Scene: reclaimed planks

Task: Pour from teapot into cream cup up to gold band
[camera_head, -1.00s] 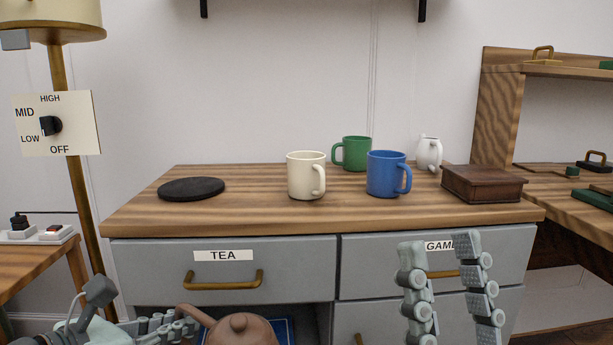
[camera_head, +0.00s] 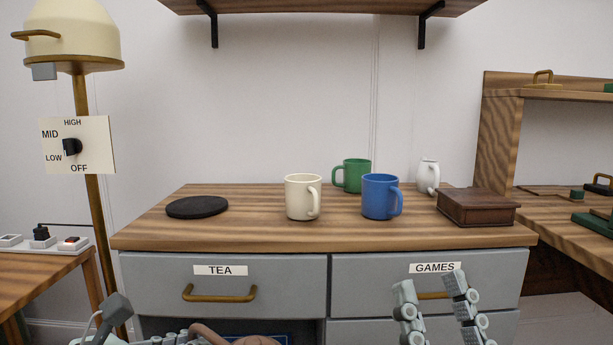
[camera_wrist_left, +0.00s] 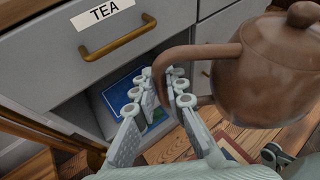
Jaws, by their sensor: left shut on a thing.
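The cream cup (camera_head: 299,199) stands upright on the wooden top of the cabinet, its handle to the right. No gold band shows on it from here. The brown teapot (camera_wrist_left: 262,82) is in the left wrist view, held in front of the grey drawers; in the head view only its top (camera_head: 256,341) shows at the bottom edge. My left gripper (camera_wrist_left: 175,85) is shut on the teapot's handle. In the head view my left gripper (camera_head: 178,338) is mostly cut off. My right gripper (camera_head: 432,290) is raised, open and empty, in front of the GAMES drawer, below the cabinet top.
A blue mug (camera_head: 379,199) stands right of the cream cup, with a green mug (camera_head: 354,174) behind. A white jug (camera_head: 427,175), a dark wooden box (camera_head: 478,207) and a round black mat (camera_head: 197,207) share the top. A TEA drawer handle (camera_wrist_left: 118,40) juts out near the teapot.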

